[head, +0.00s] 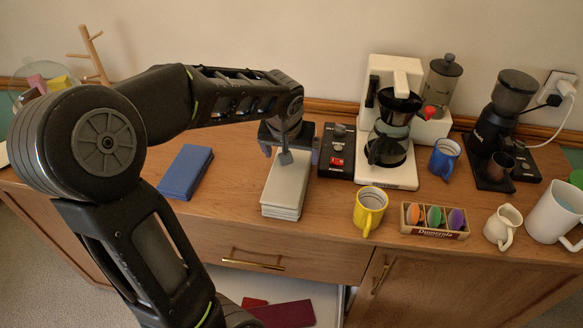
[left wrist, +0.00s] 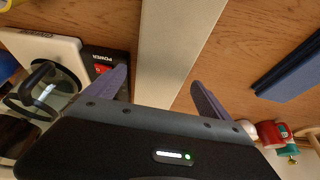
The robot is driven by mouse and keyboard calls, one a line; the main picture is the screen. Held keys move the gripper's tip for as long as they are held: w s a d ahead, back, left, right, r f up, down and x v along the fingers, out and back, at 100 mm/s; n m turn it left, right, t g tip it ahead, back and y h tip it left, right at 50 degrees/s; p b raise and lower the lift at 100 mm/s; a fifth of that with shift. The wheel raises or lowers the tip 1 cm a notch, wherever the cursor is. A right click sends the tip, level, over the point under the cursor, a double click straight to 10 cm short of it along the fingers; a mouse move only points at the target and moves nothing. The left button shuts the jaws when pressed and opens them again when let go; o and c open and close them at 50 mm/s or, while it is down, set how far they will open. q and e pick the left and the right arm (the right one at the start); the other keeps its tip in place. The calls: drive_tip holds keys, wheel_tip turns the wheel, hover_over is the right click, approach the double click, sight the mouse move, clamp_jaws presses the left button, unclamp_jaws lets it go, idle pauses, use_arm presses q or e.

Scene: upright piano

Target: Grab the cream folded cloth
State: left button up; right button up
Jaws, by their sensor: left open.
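The cream folded cloth (head: 286,192) lies as a long, flat stack on the wooden sideboard top, with its near end close to the front edge. It also shows in the left wrist view (left wrist: 178,45), running up between the fingers. My left gripper (head: 290,154) is open over the far part of the cloth, with one finger on each side of it. In the left wrist view the open fingers (left wrist: 162,88) are empty of any grip. The gripper hides the cloth's far end. My right gripper is not in view.
A blue folded cloth (head: 186,172) lies to the left. A black switch box (head: 337,152) stands close on the right, beside the coffee maker (head: 391,120). A yellow mug (head: 370,208) and a small box of colored discs (head: 435,220) are further right. A drawer (head: 265,252) is below.

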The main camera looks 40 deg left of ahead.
use_arm(q)
drive_tip(key=shift+s+p+x, duration=0.1)
drive_tip(key=shift+p+x, duration=0.2)
drive_tip(key=shift+x, duration=1)
drive_tip(key=shift+s+p+x, duration=0.15)
drive_tip(key=shift+p+x, duration=0.15)
drive_tip(key=shift+x, duration=1.05)
drive_tip(key=c, duration=1.8)
drive_tip(key=shift+a+r, duration=0.1)
drive_tip(key=shift+r, duration=0.05)
wheel_tip(320, 180, up, 10)
drive_tip(key=shift+f+b, duration=0.1)
drive_tip(key=shift+b, duration=0.35)
